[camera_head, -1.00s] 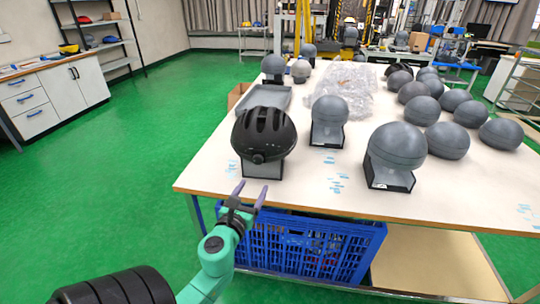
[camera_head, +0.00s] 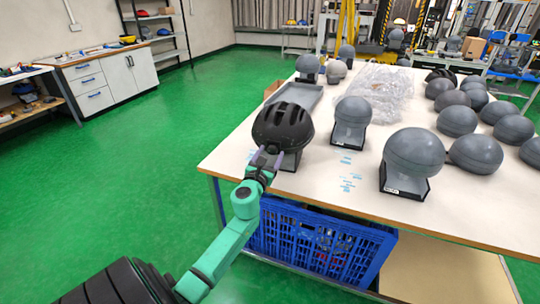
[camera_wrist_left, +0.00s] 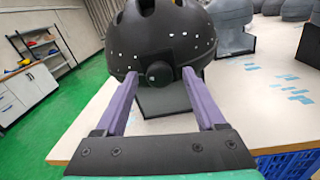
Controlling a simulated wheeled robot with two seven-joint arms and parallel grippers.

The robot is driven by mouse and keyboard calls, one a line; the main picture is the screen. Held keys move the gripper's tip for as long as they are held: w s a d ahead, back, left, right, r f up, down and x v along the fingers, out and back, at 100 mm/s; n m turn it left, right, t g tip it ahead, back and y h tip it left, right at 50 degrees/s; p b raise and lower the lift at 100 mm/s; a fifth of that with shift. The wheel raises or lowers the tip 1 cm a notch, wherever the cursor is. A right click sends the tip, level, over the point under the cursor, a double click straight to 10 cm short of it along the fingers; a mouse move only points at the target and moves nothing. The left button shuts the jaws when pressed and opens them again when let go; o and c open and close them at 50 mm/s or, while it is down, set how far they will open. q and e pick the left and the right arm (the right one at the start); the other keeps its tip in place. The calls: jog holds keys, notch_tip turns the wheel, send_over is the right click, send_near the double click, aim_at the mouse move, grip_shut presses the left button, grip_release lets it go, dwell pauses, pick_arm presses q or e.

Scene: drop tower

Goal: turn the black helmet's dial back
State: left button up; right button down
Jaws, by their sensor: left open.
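The black helmet (camera_head: 283,125) sits on a grey stand (camera_head: 290,160) near the table's left front corner. In the left wrist view the helmet (camera_wrist_left: 165,35) fills the top, and its round black dial (camera_wrist_left: 160,74) faces me at the rim. My left gripper (camera_head: 267,155) is at the helmet's front. Its two purple fingers (camera_wrist_left: 160,82) are open, one on each side of the dial. I cannot tell whether they touch it. My right gripper is not in view.
A grey tray (camera_head: 298,95) lies behind the helmet. A blue crate (camera_head: 320,240) is under the table. Green floor (camera_head: 150,160) is clear to the left.

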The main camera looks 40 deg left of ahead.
pick_arm(q)
grip_shut()
jog(key=shift+n, duration=0.3)
jog(key=n, duration=0.4)
jog(key=shift+b, duration=0.35)
jog(key=n, duration=0.5)
jog(key=shift+b, duration=0.4)
jog(key=n, duration=0.5)
jog(key=shift+n, duration=0.4)
jog(key=shift+a+f+n, duration=0.1)
jog(key=shift+n, duration=2.5)
